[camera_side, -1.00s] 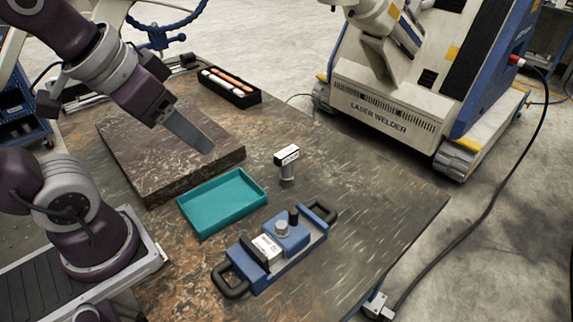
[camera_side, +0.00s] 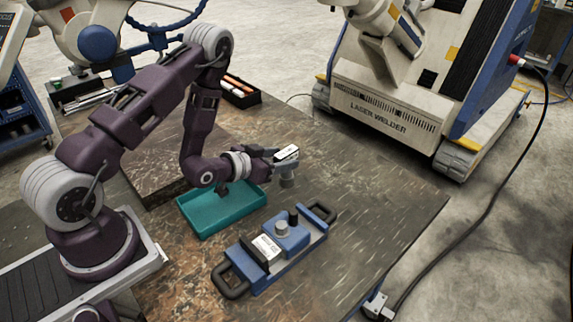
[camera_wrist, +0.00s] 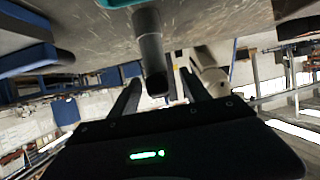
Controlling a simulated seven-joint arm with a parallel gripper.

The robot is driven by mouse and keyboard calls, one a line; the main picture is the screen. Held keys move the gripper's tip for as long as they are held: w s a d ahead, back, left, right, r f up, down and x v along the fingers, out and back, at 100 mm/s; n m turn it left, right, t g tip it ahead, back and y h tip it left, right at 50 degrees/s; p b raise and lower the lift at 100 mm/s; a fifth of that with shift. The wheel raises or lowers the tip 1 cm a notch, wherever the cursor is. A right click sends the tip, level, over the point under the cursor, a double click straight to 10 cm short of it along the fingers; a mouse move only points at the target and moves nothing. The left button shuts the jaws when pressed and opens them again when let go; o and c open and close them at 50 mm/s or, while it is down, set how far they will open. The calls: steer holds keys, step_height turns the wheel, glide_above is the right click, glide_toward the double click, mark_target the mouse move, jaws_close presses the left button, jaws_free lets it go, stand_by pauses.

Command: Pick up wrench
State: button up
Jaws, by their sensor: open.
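No wrench can be made out for certain. Long silvery tools (camera_side: 92,97) lie at the far left of the table in the side view, too small to identify. My gripper (camera_side: 272,154) is low over the table, close beside an upright tool with a white and black head (camera_side: 287,153) and a grey cylindrical lower part. In the wrist view, my gripper (camera_wrist: 159,82) has its two dark fingers apart, with a grey cylinder with a dark end (camera_wrist: 149,40) between them in the picture. Contact cannot be told.
A teal tray (camera_side: 183,205) sits under my forearm. A blue device with black handles (camera_side: 290,238) lies in front. A dark board (camera_side: 150,160) and a black holder with orange-handled tools (camera_side: 248,100) are farther back. The table's right side is clear.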

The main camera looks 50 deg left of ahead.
mark_target(294, 158)
steer(key=x, duration=0.5)
steer(key=shift+w+d+f, duration=0.1)
steer(key=shift+f, duration=0.25)
jaws_close()
